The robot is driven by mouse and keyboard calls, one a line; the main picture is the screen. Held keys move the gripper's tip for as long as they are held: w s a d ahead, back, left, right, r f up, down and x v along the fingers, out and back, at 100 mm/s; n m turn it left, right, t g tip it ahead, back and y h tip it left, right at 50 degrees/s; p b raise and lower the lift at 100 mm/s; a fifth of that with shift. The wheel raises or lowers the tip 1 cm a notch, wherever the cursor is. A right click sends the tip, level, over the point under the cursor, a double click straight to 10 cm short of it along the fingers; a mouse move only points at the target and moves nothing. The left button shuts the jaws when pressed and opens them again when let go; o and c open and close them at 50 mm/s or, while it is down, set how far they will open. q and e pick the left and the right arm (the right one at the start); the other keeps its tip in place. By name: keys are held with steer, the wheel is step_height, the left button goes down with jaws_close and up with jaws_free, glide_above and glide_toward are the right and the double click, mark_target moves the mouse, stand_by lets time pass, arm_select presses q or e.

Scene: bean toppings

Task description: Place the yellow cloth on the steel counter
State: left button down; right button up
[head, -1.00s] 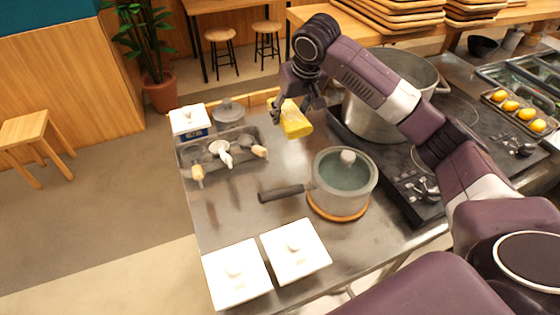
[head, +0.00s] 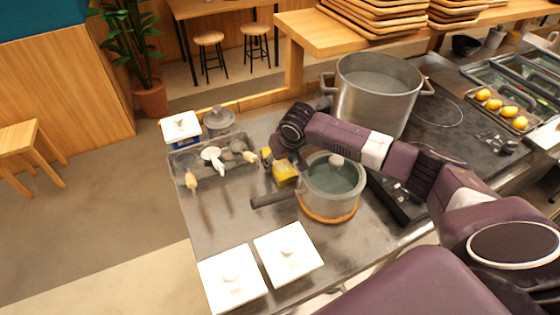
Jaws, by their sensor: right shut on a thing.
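The yellow cloth (head: 284,172) is in my right gripper (head: 276,160), which is shut on it. The cloth is low, close to the steel counter (head: 218,213), just left of the lidded pot. I cannot tell whether it touches the counter. My arm and wrist hide part of the gripper and the cloth's upper side. My left gripper is not in view.
A lidded pot (head: 333,205) with a dark handle stands on a wooden ring beside the cloth. A tray with ladles (head: 182,162) is at the left, and two white lidded boxes (head: 288,252) stand in front. A large steel pot (head: 375,92) is behind.

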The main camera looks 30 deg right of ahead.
steer(key=shift+f, duration=0.15)
steer(key=o, duration=1.3)
steer(key=shift+c, duration=0.2)
steer(key=b+v, duration=0.1)
steer(key=v, duration=1.1)
steer(key=shift+r, duration=0.25)
